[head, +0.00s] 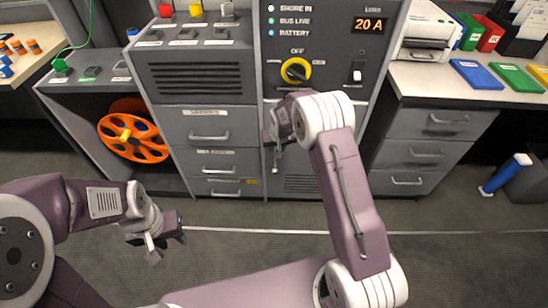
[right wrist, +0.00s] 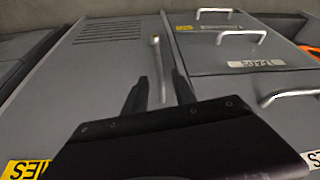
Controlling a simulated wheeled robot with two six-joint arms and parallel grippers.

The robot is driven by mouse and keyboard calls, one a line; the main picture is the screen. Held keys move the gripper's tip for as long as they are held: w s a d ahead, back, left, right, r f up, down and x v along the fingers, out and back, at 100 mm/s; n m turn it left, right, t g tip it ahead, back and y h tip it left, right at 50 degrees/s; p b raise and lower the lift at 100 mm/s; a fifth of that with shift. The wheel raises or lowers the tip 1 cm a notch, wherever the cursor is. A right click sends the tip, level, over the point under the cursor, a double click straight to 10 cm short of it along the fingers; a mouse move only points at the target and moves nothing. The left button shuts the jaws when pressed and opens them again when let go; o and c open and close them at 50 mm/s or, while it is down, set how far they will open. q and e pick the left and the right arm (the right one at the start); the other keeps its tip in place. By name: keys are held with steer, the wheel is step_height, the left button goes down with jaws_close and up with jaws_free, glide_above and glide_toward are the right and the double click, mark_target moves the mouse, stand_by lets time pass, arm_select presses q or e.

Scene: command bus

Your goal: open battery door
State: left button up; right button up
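The battery door (head: 300,185) is a grey cabinet panel with vent slots below the rotary switch. It looks flush with the cabinet. It fills the left of the right wrist view (right wrist: 95,75), with part of a yellow label (right wrist: 27,169) at the lower left. Its upright silver bar handle (right wrist: 157,68) lies between my right gripper's two dark fingers (right wrist: 160,90). The fingers are apart, with a gap on each side of the bar. In the head view my right gripper (head: 274,142) is at the door's left side, partly hidden by its wrist. My left gripper (head: 165,246) is open and empty, low over the floor.
Drawers with bar handles (head: 210,137) stand left of the door, and more drawers (head: 425,153) stand on the right. An orange cable reel (head: 133,130) sits in the left bay. The floor before the door is clear.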

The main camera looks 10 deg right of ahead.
steer(key=b, duration=0.3)
glide_above(275, 165)
steer(key=f, duration=0.7)
steer(key=shift+w+d, duration=0.15)
steer(key=shift+w, duration=0.15)
jaws_close()
stand_by(0.5)
